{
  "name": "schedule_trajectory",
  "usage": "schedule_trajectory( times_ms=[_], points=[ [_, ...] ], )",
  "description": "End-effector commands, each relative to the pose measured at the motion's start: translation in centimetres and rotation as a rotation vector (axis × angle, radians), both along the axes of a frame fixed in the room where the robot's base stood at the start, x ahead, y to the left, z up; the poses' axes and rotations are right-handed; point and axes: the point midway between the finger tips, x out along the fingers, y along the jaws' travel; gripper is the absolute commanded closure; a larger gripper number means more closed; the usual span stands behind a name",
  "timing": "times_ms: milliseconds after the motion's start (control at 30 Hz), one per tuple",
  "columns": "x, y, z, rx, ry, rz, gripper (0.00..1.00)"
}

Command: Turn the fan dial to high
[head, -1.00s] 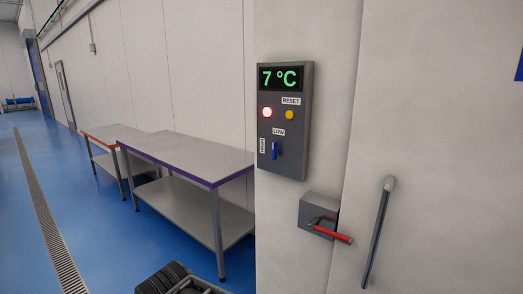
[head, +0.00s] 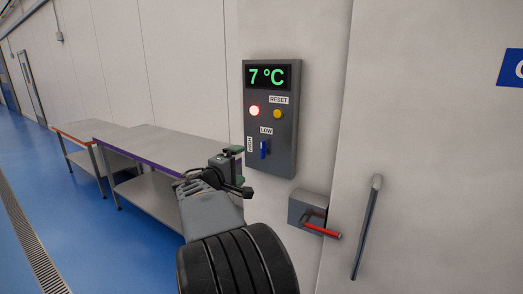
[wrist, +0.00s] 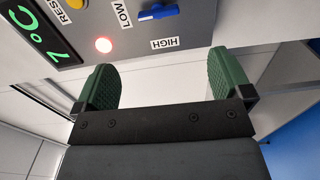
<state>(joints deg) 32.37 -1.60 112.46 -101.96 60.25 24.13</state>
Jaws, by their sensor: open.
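The grey control panel (head: 286,148) is on the pale wall, left of the door. Its blue fan dial (head: 264,149) stands upright, pointing up at the LOW label (head: 266,131). The HIGH label (head: 249,144) is on the dial's left. My gripper (head: 236,160) is lower left of the dial in the head view. Its green fingers are spread and empty in the wrist view (wrist: 164,82), apart from the dial.
The panel also has a lit red lamp (head: 254,111), a yellow RESET button (head: 277,114) and a 7 °C display (head: 267,77). A red-handled latch (head: 321,230) and a long door handle (head: 367,228) are at right. Metal tables (head: 160,150) stand at left; blue floor (head: 80,235) is open.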

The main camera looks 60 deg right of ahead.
Motion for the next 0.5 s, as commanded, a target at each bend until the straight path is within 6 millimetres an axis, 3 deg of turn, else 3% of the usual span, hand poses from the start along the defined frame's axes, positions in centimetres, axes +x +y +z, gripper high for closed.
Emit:
schedule_trajectory(
  times_ms=[500],
  points=[
    [-0.1,-9.2,0.4,-0.008,0.005,-0.001,0.03]
  ],
)
